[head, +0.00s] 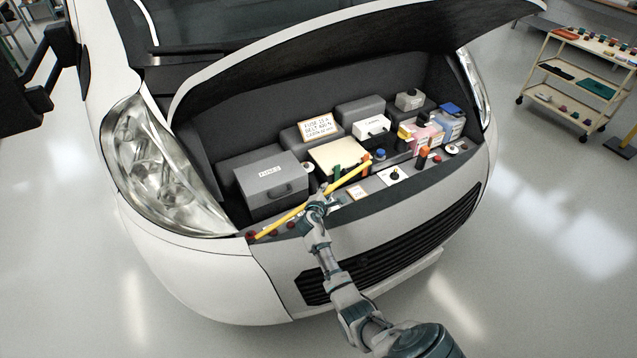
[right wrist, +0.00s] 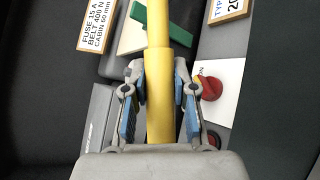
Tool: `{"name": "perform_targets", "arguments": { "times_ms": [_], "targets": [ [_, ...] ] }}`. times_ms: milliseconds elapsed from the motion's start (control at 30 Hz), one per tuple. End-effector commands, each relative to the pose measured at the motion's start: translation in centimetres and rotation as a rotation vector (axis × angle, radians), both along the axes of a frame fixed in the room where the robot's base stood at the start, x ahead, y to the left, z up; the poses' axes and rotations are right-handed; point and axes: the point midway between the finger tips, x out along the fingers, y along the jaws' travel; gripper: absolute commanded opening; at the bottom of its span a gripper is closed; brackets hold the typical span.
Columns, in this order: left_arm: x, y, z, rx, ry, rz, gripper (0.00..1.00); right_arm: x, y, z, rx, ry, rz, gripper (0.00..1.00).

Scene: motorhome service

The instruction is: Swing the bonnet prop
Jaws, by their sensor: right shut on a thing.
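The bonnet prop is a yellow rod (head: 345,177) lying slantwise low over the front of the engine bay. Its left end is at a dark red piece near the left headlamp, and its right end has a small red tip. My right gripper (head: 318,197) is shut on the rod near its middle. In the right wrist view the rod (right wrist: 159,85) runs between the two blue-padded fingers (right wrist: 160,110). The white bonnet (head: 330,38) stands raised above the bay. The rod's tip is outside the right wrist view. My left gripper is not in view.
The bay holds a grey fuse box (head: 270,182), a sign (head: 320,127), coloured bottles (head: 420,135) and several caps. A green bar (right wrist: 153,20) lies close to the rod. A red knob (right wrist: 210,88) is right of my fingers. A trolley (head: 575,95) stands far right.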

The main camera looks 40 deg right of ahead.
Motion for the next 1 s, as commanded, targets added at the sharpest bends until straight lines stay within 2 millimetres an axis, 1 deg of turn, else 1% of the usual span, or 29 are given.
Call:
{"name": "perform_targets", "arguments": {
  "times_ms": [33, 200, 300, 700, 733, 767, 800, 833, 1000],
  "targets": [
    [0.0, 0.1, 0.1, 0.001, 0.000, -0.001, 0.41, -0.4, -0.6, -0.4, 0.012, 0.000, -0.015, 0.00],
    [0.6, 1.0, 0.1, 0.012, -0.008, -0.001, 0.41, -0.8, -0.9, -1.7, 0.051, -0.006, -0.025, 0.00],
    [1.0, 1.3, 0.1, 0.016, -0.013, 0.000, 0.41, -0.9, -0.9, -2.1, 0.062, -0.008, -0.028, 0.00],
    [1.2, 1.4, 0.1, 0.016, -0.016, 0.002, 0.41, -1.0, -1.0, -2.2, 0.065, -0.009, -0.029, 0.00],
    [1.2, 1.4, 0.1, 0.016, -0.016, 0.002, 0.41, -1.0, -1.0, -2.2, 0.065, -0.009, -0.029, 0.31],
    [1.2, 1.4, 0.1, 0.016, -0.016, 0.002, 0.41, -0.9, -1.0, -2.2, 0.066, -0.009, -0.028, 0.39],
    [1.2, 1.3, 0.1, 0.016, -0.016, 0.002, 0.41, -0.9, -0.9, -2.2, 0.065, -0.009, -0.028, 0.49],
    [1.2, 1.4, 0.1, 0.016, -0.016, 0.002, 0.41, -0.9, -0.9, -2.2, 0.066, -0.009, -0.027, 0.53],
    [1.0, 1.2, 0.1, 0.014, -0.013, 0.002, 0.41, -0.7, -0.8, -2.3, 0.067, -0.009, -0.024, 0.53]
  ]
}}
